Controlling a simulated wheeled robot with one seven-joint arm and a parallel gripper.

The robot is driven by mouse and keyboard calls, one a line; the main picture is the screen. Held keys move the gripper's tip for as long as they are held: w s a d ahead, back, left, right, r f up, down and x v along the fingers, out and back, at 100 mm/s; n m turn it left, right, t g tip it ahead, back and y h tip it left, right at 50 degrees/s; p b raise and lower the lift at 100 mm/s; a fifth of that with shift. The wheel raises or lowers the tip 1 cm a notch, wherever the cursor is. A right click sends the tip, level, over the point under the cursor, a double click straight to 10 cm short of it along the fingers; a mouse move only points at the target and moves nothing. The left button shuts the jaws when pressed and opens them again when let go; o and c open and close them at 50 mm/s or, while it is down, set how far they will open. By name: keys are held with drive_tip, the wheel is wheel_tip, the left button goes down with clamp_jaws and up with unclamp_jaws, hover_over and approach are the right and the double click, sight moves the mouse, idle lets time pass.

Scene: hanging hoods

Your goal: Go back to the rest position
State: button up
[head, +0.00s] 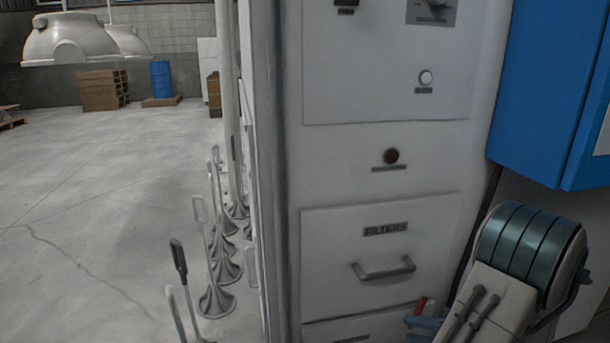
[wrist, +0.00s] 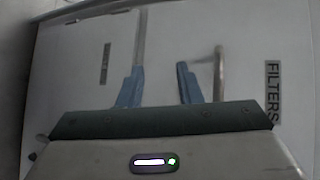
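My gripper (wrist: 160,75) is open, with a clear gap between its two blue fingers and nothing held. In the head view, part of a blue finger (head: 424,322) shows at the bottom, low in front of the cabinet and below the FILTERS drawer (head: 335,238). The drawer's bar handle (head: 385,269) is above the gripper there. In the wrist view the handle (wrist: 218,75) lies just right of the right finger; I cannot tell whether they touch. The drawer looks shut.
The white cabinet (head: 395,150) fills the middle, close to my arm. A blue wall box (head: 545,90) hangs at upper right. Several grey stands with flared bases (head: 216,302) line the cabinet's left side. Open floor (head: 90,220) lies left. White hoods (head: 70,40) hang far back.

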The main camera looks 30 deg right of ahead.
drive_tip(key=w+a+r+n+g+y+p, duration=0.1)
drive_tip(key=w+a+r+n+g+p, duration=0.3)
drive_tip(key=a+r, duration=0.55)
drive_tip(key=w+a+r+n+g+y+p, duration=0.1)
drive_tip(key=w+a+r+n+g+p, duration=0.2)
drive_tip(key=a+r+g+p, duration=0.6)
drive_tip(key=s+a+r+n+t+h+p, duration=0.2)
drive_tip(key=a+r+n+h+p, duration=0.4)
drive_tip(key=a+r+p, duration=0.5)
drive_tip(key=s+a+r+h, duration=0.1)
drive_tip(key=a+r+h, duration=0.1)
drive_tip(key=a+r, duration=0.2)
wheel_tip(320, 180, up, 2)
drive_tip(key=shift+r+n+t, duration=0.15)
drive_tip(key=shift+n+t, duration=0.15)
drive_tip(key=shift+n, duration=0.1)
